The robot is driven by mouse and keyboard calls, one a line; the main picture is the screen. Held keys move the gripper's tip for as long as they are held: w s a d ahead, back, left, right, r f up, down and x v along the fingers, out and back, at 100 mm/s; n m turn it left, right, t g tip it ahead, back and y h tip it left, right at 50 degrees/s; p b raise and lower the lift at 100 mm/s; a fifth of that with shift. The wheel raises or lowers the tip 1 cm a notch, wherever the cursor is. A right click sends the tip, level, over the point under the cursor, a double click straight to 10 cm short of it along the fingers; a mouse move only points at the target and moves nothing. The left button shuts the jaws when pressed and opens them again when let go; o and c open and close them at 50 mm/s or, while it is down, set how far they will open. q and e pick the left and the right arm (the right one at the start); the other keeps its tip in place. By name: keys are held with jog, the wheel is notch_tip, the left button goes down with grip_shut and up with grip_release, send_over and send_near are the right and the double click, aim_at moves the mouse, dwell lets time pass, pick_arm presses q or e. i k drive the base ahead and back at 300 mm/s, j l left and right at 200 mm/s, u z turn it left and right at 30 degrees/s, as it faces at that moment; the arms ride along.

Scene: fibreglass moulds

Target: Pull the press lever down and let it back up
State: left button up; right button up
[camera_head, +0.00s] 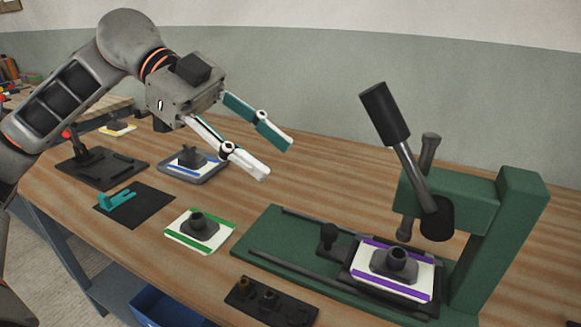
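The green press (485,240) stands at the right of the wooden table. Its lever (386,115), a grey rod with a black grip, points up and tilts to the left. A purple-edged mould (365,255) with a dark fitting sits on the press base below the ram. My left gripper (279,158) is open and empty. In the picture it hangs above the table, left of the lever and apart from it. My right gripper is not in view.
A blue-edged mould (212,161), a dark mat with a teal piece (118,199) and a black stand (105,170) are further left. A blue bin (165,308) is below.

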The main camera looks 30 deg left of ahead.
aim_at(437, 224)
jog(key=k, duration=1)
